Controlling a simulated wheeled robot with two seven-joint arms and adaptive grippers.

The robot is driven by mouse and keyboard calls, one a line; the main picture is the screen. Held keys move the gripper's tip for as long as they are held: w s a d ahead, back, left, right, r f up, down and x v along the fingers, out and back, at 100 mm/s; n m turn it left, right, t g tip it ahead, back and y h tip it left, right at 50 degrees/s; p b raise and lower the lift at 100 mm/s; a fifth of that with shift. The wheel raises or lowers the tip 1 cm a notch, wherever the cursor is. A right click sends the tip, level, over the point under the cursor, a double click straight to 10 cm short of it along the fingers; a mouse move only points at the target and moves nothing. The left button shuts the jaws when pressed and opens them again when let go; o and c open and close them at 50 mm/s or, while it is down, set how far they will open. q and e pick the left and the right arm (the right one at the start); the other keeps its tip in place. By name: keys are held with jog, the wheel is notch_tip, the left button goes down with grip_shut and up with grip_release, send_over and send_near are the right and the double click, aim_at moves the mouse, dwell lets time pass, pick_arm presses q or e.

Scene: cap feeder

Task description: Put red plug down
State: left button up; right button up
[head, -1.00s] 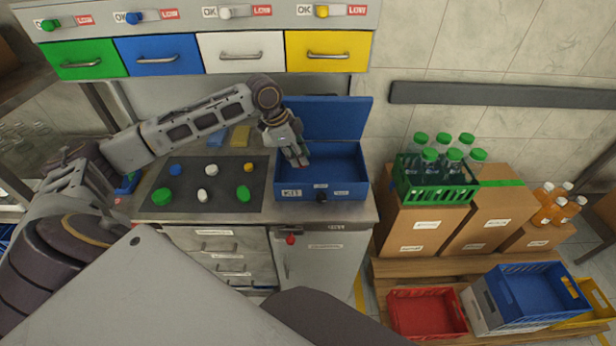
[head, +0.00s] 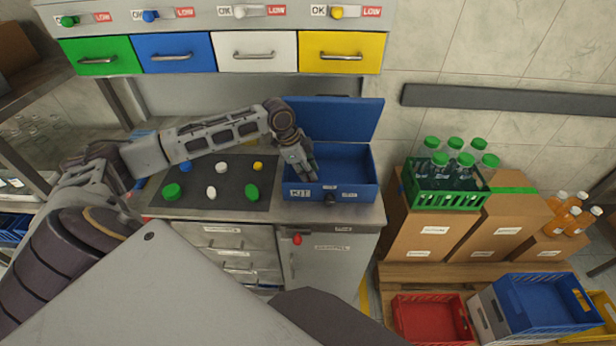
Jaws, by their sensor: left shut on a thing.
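My left gripper (head: 314,183) is over the left part of an open blue box labelled KIT (head: 365,192) on the worktop. Its fingers point down into the box. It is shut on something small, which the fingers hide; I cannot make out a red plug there. My right gripper is not in view.
A dark mat (head: 235,202) with green, white, blue and yellow caps lies left of the box. The box's raised lid (head: 345,118) stands behind it. Coloured drawers (head: 340,53) hang above. A green bottle crate (head: 444,195) stands on cartons at right.

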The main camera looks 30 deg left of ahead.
pick_arm(q)
jog(key=shift+f, duration=1.45)
jog(key=o, duration=0.8)
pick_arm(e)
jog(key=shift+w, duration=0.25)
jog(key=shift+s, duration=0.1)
